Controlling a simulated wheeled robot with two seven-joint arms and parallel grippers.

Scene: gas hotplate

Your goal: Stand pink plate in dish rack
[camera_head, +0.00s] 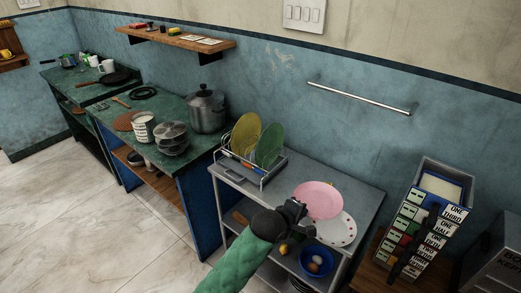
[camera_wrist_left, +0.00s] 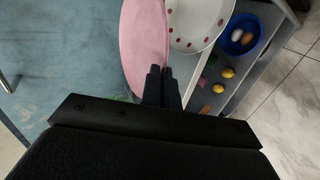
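The pink plate (camera_head: 318,199) is at the left gripper (camera_head: 298,212), over the right part of the grey metal rack table. In the left wrist view the pink plate (camera_wrist_left: 146,45) shows as a narrow tilted oval, its lower edge at the fingertips (camera_wrist_left: 162,74). The fingers are close together and look shut on its rim. The dish rack (camera_head: 252,166) stands at the table's left, holding a yellow plate (camera_head: 245,135) and a green plate (camera_head: 269,146) upright. My right gripper is not in view.
A blue bowl (camera_head: 317,261) with eggs is on the shelf below. A pot (camera_head: 207,110) stands on the green counter. A towel bar (camera_head: 358,98) is on the wall.

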